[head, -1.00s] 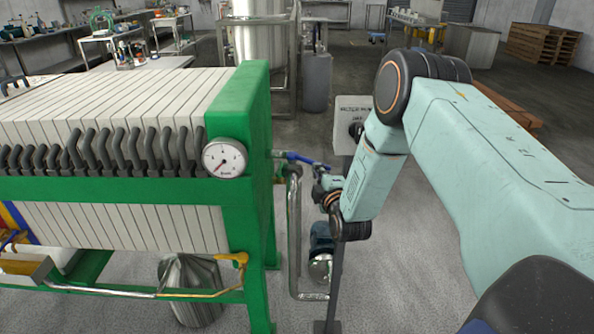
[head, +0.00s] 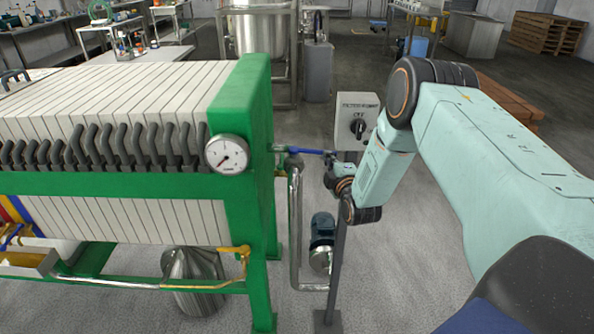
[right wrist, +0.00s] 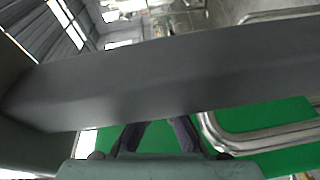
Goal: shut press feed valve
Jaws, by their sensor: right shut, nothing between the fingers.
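The press feed valve has a blue lever (head: 306,151) and sits on the pipe at the right side of the green filter press frame (head: 247,165). The lever points right, nearly level in the head view. My right gripper (head: 331,160) is shut and empty at the lever's free end. It is small there, and I cannot tell whether it touches the lever. In the right wrist view its dark fingers (right wrist: 157,132) show at the bottom edge. A blurred grey bar crosses that view and hides much behind it. My left gripper is not in view.
A grey switch box (head: 357,118) on a thin post (head: 337,255) stands close to my right forearm. A steel pipe (head: 295,225) drops from the valve toward a blue pump (head: 322,230). A pressure gauge (head: 227,154) faces me on the press.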

